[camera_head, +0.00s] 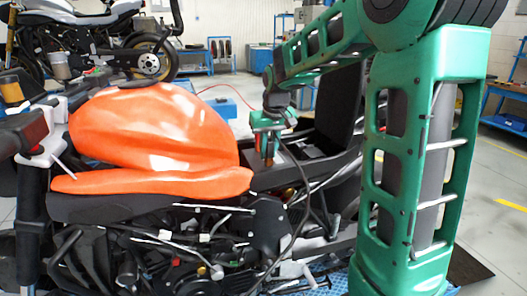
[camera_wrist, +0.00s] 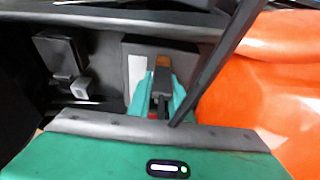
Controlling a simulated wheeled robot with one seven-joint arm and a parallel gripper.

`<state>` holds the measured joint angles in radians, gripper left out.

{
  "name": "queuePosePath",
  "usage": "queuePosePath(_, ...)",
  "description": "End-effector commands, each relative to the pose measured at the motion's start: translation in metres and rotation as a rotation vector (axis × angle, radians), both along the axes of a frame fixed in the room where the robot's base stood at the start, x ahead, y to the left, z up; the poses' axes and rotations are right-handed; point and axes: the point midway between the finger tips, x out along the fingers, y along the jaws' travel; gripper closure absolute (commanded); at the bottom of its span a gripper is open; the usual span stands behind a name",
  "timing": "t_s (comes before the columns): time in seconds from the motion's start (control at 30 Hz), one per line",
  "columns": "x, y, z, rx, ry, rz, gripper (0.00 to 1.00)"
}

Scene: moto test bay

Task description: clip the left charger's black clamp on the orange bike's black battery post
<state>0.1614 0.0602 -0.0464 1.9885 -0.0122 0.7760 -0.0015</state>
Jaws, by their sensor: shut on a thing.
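The orange bike (camera_head: 150,130) stands at the left in the head view, and its orange bodywork (camera_wrist: 275,75) fills the right of the wrist view. My gripper (camera_head: 267,152) points down over the open bay behind the tank. In the wrist view my gripper (camera_wrist: 160,98) is shut on a dark clamp (camera_wrist: 160,84), with a little red near its base. A dark battery-like block (camera_wrist: 133,48) with a pale label lies below the fingertips. A small brass-coloured piece shows just beyond the clamp tip. I cannot tell which post it is, or whether the clamp touches it.
A black cable (camera_head: 312,198) hangs from my gripper past the bike's side. A dark bar crosses close to the fingers in the wrist view. A black upright seat (camera_head: 340,100) stands right of the bay. A blue box (camera_head: 217,108) with a red cable stands behind the bike.

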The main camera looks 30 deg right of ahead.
Motion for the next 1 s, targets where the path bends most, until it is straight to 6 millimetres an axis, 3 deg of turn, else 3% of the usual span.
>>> queuePosePath(0.03, 0.0, 0.0, -0.001, 0.0, 0.0, 0.0, 0.79)
queuePosePath(0.1, 0.0, 0.0, 0.0, 0.0, 0.0, 0.0, 0.62)
queuePosePath(0.13, 0.0, 0.0, 0.0, 0.0, 0.0, 0.0, 0.6)
queuePosePath(0.5, -0.001, 0.0, 0.005, 0.0, -0.002, 0.0, 0.6)
queuePosePath(1.0, -0.023, 0.005, 0.084, -0.001, -0.003, 0.001, 0.6)
